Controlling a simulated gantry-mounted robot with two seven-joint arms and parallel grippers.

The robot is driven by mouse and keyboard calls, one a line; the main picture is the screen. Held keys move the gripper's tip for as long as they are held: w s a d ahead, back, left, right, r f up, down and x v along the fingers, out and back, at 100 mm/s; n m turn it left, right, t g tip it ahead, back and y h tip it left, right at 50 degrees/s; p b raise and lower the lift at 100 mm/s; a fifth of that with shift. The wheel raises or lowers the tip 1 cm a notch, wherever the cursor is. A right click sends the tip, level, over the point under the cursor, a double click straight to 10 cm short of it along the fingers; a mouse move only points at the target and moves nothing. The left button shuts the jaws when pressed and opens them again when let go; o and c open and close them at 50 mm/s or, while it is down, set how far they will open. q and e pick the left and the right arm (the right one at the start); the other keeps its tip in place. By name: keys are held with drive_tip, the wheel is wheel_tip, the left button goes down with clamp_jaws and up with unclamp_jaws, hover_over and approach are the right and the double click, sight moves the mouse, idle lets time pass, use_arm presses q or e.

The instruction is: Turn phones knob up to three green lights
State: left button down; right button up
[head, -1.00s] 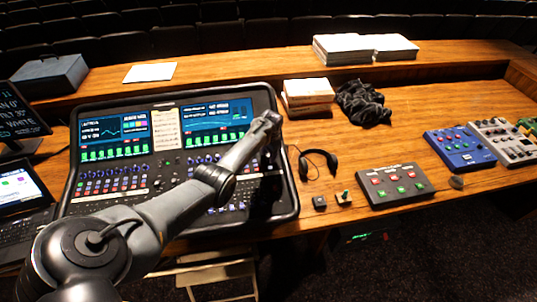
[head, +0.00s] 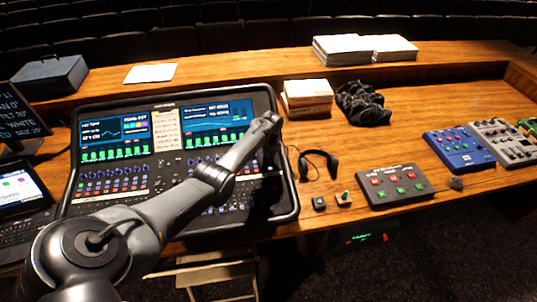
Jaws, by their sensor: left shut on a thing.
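The mixing console (head: 157,190) stands at the left of the desk, with two lit screens, rows of small knobs and coloured buttons. My left arm crosses over it from the lower left. My left gripper (head: 271,168) points down at the console's right side and is dark against the dark panel. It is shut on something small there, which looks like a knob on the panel. The phones knob, its label and its lights cannot be made out, as my wrist and gripper cover that area. My right gripper is not in view.
A grey button box (head: 395,186), a blue unit (head: 459,148) and a small mixer (head: 502,143) stand further right. Boxes (head: 307,97) and black cable (head: 362,103) lie behind.

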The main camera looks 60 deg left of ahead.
use_arm(q)
drive_tip(key=shift+m, duration=1.2)
drive_tip(key=m, duration=0.2)
drive_tip(key=shift+m+p, duration=0.35)
drive_tip(key=shift+m, duration=0.05)
drive_tip(key=m, duration=0.5)
drive_tip(key=shift+y, duration=0.3)
drive_tip(key=c, duration=1)
unclamp_jaws()
